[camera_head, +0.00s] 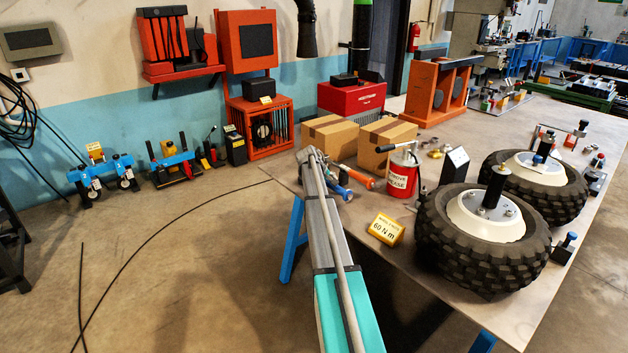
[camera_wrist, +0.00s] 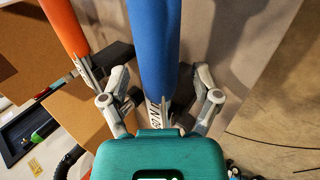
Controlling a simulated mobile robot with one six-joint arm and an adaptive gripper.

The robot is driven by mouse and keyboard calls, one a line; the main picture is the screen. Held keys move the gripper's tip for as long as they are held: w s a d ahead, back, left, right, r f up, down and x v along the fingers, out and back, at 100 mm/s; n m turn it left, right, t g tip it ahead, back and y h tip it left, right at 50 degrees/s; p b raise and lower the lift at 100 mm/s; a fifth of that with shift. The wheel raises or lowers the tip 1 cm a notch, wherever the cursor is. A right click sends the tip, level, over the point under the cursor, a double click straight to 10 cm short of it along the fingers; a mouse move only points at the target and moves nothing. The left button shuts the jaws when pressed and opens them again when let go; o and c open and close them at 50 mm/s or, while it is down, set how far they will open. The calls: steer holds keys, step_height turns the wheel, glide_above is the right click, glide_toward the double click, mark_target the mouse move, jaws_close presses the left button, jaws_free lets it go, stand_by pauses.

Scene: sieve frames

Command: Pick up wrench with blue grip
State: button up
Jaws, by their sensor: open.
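The wrench with the blue grip lies on the table, and its blue grip (camera_head: 340,192) shows just right of my arm in the head view. In the wrist view the blue grip (camera_wrist: 153,42) runs down from the top edge to a silver lettered part (camera_wrist: 158,112). My gripper (camera_wrist: 162,76) is open, with one finger on each side of the wrench and visible gaps on both sides. A similar tool with an orange grip (camera_wrist: 65,25) lies to the left; its grip also shows in the head view (camera_head: 358,177). My arm hides part of the wrench there.
The table (camera_head: 335,225) also carries two cardboard boxes (camera_head: 386,143), a red can (camera_head: 402,172), a yellow sign reading 60 N m (camera_head: 386,229) and two large wheels (camera_head: 484,240). The boxes stand close behind the tools. The table's left edge is near my arm.

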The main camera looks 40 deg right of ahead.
jaws_close()
stand_by(0.5)
steer(key=shift+r, duration=0.25)
step_height(320, 180, up, 2)
steer(key=p, duration=0.2)
steer(key=shift+p, duration=0.35)
steer(key=s+a+r+p, duration=0.2)
steer(key=s+r+p, duration=0.3)
steer(key=s, duration=0.1)
steer(key=s+a+r+p, duration=0.3)
steer(key=s+r+p, duration=0.2)
steer(key=s, duration=0.1)
steer(key=shift+s+a+r, duration=0.25)
steer(key=shift+s+a, duration=0.05)
steer(key=shift+s, duration=0.1)
stand_by(0.6)
